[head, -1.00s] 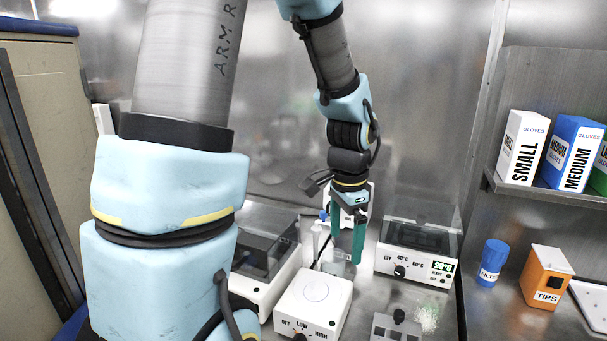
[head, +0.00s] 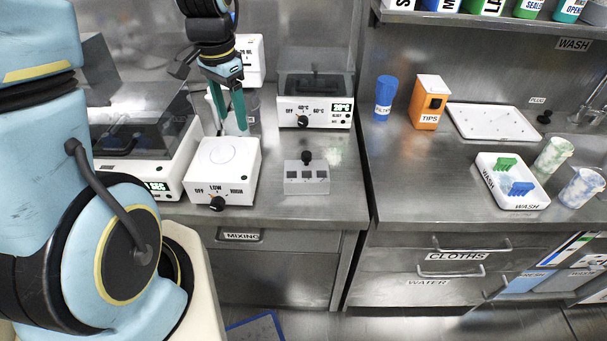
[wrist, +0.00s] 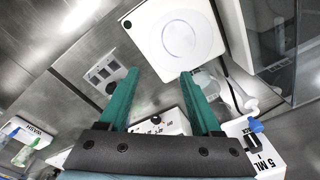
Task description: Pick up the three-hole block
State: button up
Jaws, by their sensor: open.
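The three-hole block (head: 306,180) is a small grey block with three dark square holes and a black knob at its back. It stands on the steel bench, right of the white stirrer. It also shows in the wrist view (wrist: 104,75), just left of the left finger. My gripper (head: 228,128) hangs above and behind the stirrer, up and to the left of the block, with green fingers pointing down. In the wrist view my gripper (wrist: 158,75) is open, with nothing between its fingers.
The white stirrer (head: 223,165) stands left of the block. A heater with a display (head: 315,112) stands behind it. A large white machine (head: 150,180) is at the left. The right bench holds an orange tips box (head: 429,102) and a wash tray (head: 513,182). Bench around the block's right side is clear.

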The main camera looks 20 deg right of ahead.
jog(key=s+d+f+m, duration=0.1)
jog(key=d+f+m, duration=0.1)
jog(key=d+m, duration=0.1)
jog(key=s+d+f+m, duration=0.1)
jog(key=d+m, duration=0.2)
jog(key=d, duration=0.3)
jog(key=s+d+f+m+b, duration=0.1)
jog(key=s+d+f+m, duration=0.1)
jog(key=d, duration=0.3)
jog(key=shift+s+d+f+m+g, duration=0.1)
jog(key=shift+f+m+g, duration=0.1)
jog(key=shift+m, duration=0.25)
jog(key=shift+d+f+m+g, duration=0.1)
jog(key=shift+f+m, duration=0.05)
jog(key=shift+m, duration=0.3)
jog(key=p, duration=0.1)
send_over(307, 164)
jog(key=w, duration=0.1)
notch_tip(307, 164, down, 4)
jog(key=shift+w+f, duration=0.1)
jog(key=shift+f, duration=0.1)
jog(key=shift+d+f+p, duration=0.15)
jog(key=shift+f+p, duration=1.2)
jog(key=shift+f, duration=1.8)
jog(key=shift+c, duration=0.2)
grip_shut()
jog(key=shift+r, duration=0.1)
